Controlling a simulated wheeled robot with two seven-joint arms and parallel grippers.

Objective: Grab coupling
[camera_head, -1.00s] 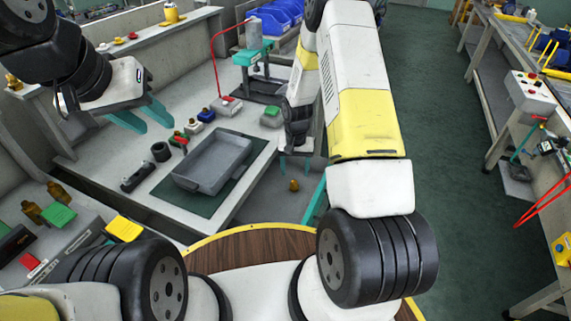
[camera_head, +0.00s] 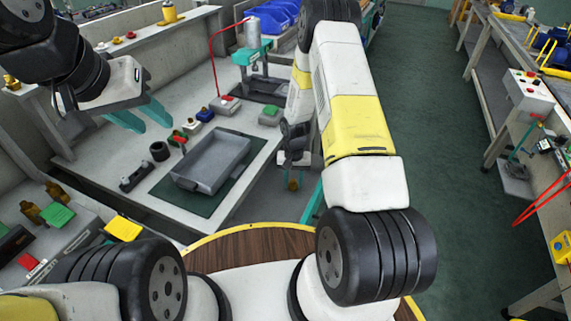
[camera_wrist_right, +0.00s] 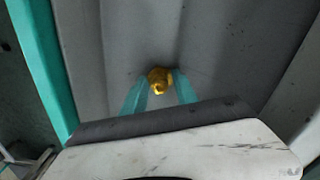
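The coupling looks to be the small brass piece (camera_head: 293,185) low in front of the bench in the head view. It also shows in the right wrist view (camera_wrist_right: 160,81), over a grey surface. My right gripper (camera_head: 293,176) points down at it. In the right wrist view the two teal fingers (camera_wrist_right: 161,90) stand apart, one on each side of the brass piece. A narrow gap seems to show beside it, and I cannot tell whether either finger touches it. My left gripper (camera_head: 146,118) is open and empty above the bench's left part.
A grey tray (camera_head: 211,163) lies on a green mat (camera_head: 226,192) on the bench. A teal press (camera_head: 252,53) stands behind it. Small valves and black parts lie left of the tray. A control box (camera_head: 528,91) is on the right bench. The floor between is clear.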

